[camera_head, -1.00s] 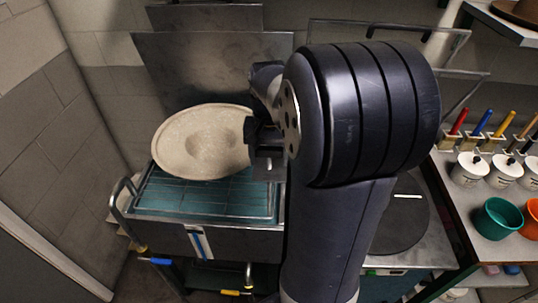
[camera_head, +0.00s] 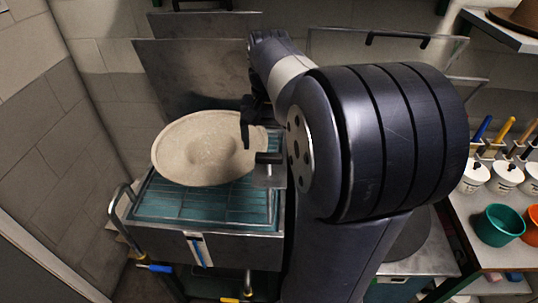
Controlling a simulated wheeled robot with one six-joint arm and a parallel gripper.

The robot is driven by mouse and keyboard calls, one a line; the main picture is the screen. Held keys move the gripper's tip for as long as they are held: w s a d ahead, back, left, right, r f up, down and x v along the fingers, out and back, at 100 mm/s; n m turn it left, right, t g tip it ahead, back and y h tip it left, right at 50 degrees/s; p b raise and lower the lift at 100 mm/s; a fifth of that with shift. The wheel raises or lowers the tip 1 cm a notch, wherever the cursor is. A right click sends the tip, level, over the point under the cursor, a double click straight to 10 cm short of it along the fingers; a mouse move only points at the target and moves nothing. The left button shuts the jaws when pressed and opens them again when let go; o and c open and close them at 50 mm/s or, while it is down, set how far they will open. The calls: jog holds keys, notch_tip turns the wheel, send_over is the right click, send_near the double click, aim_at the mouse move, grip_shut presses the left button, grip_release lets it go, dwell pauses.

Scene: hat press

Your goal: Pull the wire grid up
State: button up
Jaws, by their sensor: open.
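The wire grid (camera_head: 165,207) lies flat in the teal-coloured basin (camera_head: 185,221) at the lower left. A beige felt hat (camera_head: 208,150) with a wide brim is above the back of the grid, tilted towards me, and hides part of it. My gripper (camera_head: 254,137) is at the right edge of the hat brim, with a dark finger in front of the felt. Its jaws are open. My arm hides the area right of the basin, and whether the gripper touches the hat cannot be told.
A metal lid (camera_head: 200,75) stands upright behind the basin. A bent handle (camera_head: 118,198) sticks out at the basin's left. At right are a shelf with white pots (camera_head: 506,174), a green bowl (camera_head: 498,225) and an orange bowl (camera_head: 533,222). A brown hat (camera_head: 520,17) sits above.

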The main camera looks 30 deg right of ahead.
aim_at(269, 155)
notch_tip(269, 155, up, 4)
jog(key=shift+r, duration=0.1)
dwell(0.4)
notch_tip(269, 155, down, 12)
jog(key=shift+r, duration=0.2)
dwell(0.6)
